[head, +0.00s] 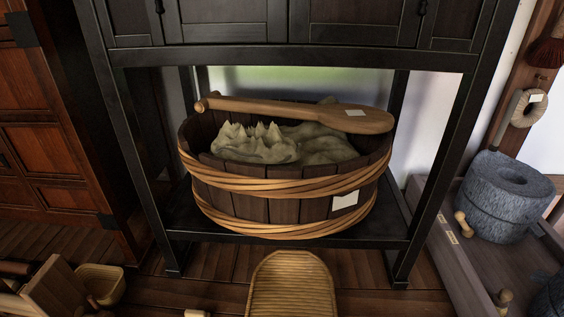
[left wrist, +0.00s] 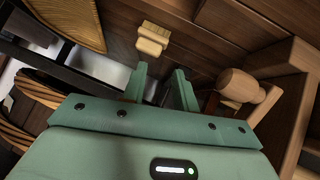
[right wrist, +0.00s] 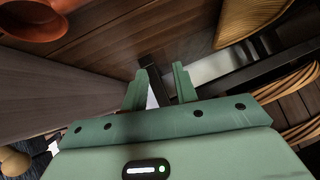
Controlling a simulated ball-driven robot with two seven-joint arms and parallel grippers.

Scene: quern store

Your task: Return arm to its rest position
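My left gripper (left wrist: 161,85) shows in the left wrist view as two green fingers held apart, with nothing between them. A small pale wooden block-like piece (left wrist: 153,38) lies on the floor beyond its fingertips. My right gripper (right wrist: 156,82) shows in the right wrist view, also with its two green fingers apart and empty. A dark frame post and wooden floor lie beyond it. Neither arm nor gripper shows in the head view.
A wooden tub (head: 285,207) with a paddle (head: 290,110) across its rim stands on the black frame's low shelf (head: 190,217). A woven basket (head: 291,285) is on the floor in front. Stone querns (head: 503,190) stand right; a wooden cabinet (head: 50,155) stands left.

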